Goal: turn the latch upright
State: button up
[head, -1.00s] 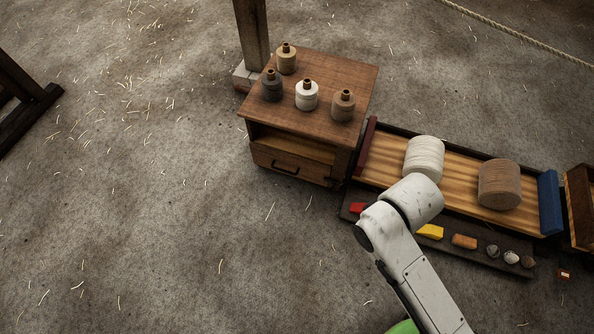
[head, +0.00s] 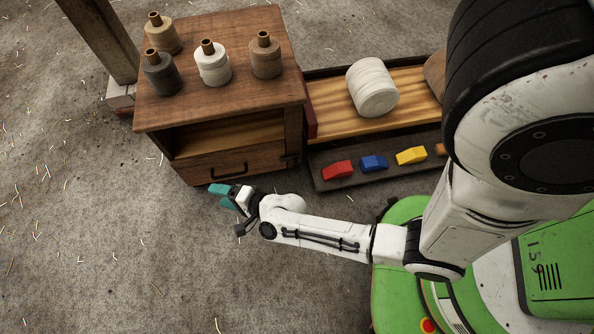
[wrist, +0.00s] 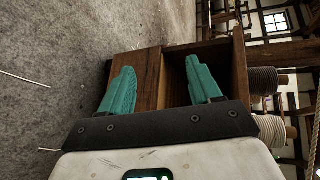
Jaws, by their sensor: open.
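A small dark fitting (head: 289,160), apparently the latch, sits on the right front post of the wooden cabinet (head: 224,112), beside the drawer. It looks roughly sideways, but is too small to be sure. The drawer (head: 200,167) is shut and has a dark handle (head: 229,171). My gripper (head: 222,196) has teal fingers, open and empty, low in front of the drawer and left of the fitting. In the wrist view the fingers (wrist: 160,66) stand apart with the cabinet front beyond them; I cannot make out the latch there.
Several thread spools (head: 213,65) stand on the cabinet top. A wooden trough (head: 330,118) with a white spool (head: 372,87) is to its right. A dark tray (head: 330,182) in front holds coloured blocks (head: 373,163). A post (head: 98,40) stands left. The floor in front is clear.

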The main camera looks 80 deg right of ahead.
jog(key=s+d+f+m+g+h+b, duration=0.1)
jog(key=s+d+f+m+h+b, duration=0.3)
jog(key=f, duration=0.3)
jog(key=s+d+f+m+h+b, duration=0.3)
jog(key=d+f+m+h+b, duration=0.1)
jog(key=f+m, duration=0.2)
jog(key=m+g+h+b, duration=0.7)
jog(key=m, duration=0.3)
send_near(298, 168)
jog(key=f, duration=0.2)
jog(key=b+x, duration=0.2)
jog(key=x, duration=0.9)
jog(key=shift+r, duration=0.1)
jog(key=shift+c, duration=0.4)
jog(key=c, duration=0.9)
jog(key=shift+c, duration=0.2)
